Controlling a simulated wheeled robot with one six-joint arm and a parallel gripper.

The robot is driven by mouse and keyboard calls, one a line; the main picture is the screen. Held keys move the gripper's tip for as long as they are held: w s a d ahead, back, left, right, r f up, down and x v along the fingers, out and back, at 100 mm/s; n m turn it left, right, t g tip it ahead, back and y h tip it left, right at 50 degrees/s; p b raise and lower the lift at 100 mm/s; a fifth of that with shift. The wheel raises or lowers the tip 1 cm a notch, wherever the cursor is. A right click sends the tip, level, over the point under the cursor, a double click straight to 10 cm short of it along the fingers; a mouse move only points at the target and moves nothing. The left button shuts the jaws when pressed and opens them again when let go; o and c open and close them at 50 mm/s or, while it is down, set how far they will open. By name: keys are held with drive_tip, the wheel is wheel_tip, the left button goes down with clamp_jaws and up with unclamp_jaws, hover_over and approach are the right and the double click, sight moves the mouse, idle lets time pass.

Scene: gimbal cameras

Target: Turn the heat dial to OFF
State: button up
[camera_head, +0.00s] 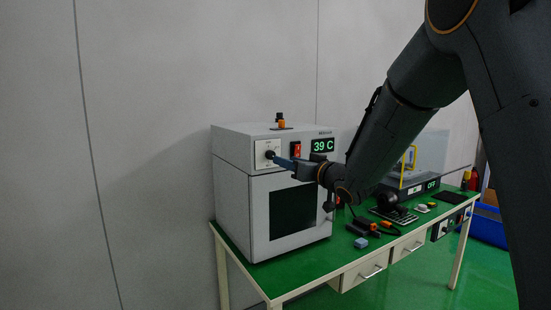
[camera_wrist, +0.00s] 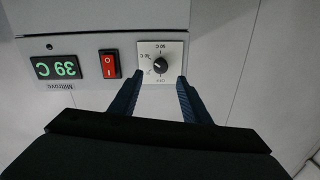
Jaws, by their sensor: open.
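The heat dial (camera_wrist: 161,66) is a black knob on a white square plate with markings around it, on the front of a grey oven. The wrist view shows the oven upside down. In the head view the dial (camera_head: 269,154) sits at the upper left of the oven front (camera_head: 232,195). My gripper (camera_wrist: 160,80) is open, with its two dark blue fingers pointing at the plate, one tip near each lower side of the knob. In the head view my gripper (camera_head: 277,158) reaches the dial from the right.
A red rocker switch (camera_wrist: 110,64) and a green display reading 39 C (camera_wrist: 56,67) are beside the dial. An orange and black item (camera_head: 281,122) stands on the oven. The green bench (camera_head: 345,268) holds several small items and a device with an OFF display (camera_head: 431,184).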

sight(272, 155)
drive_tip(key=p+x, duration=0.2)
drive_tip(key=x, duration=0.5)
drive_tip(key=shift+w+a, duration=0.2)
drive_tip(key=shift+w, duration=0.05)
drive_tip(key=c, duration=1)
drive_tip(key=shift+c, duration=0.2)
